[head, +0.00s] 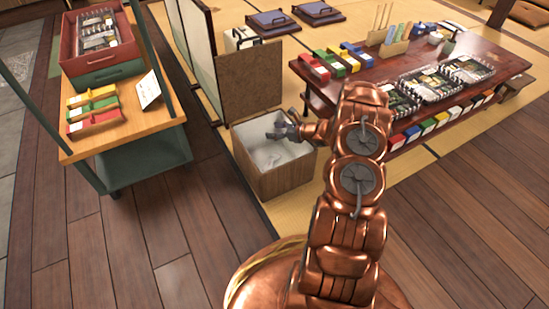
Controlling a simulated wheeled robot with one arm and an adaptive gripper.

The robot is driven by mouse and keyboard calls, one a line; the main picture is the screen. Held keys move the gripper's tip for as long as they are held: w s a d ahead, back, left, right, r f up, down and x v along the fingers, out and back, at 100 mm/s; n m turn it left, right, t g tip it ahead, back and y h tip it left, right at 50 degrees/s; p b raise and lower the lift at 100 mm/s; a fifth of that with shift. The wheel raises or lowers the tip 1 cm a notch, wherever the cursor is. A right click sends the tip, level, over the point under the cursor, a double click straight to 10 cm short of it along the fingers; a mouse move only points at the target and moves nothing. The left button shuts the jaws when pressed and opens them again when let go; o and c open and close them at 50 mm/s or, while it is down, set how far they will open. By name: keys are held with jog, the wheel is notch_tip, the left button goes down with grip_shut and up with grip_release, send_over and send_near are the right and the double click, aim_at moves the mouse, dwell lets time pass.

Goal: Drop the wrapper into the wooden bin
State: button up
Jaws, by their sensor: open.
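The wooden bin (285,183) stands on the tatami edge in the middle of the head view, its lid (250,78) raised at the back. The inside is pale, with a crumpled whitish shape (264,158) low in it; I cannot tell whether this is the wrapper or a liner. My gripper (274,134) is over the bin's opening, pointing left, near the top of the rim. It is open and I see nothing held in it.
A low dark table (345,77) with bento trays and coloured boxes stands to the right. A cart (150,122) with a red crate (97,43) stands to the left. Floor cushions (272,22) lie behind. The wooden floor (120,235) at front left is clear.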

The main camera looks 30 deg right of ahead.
jog(key=v, duration=1.1)
jog(key=shift+s+d+r, duration=0.15)
jog(key=shift+s+d, duration=0.1)
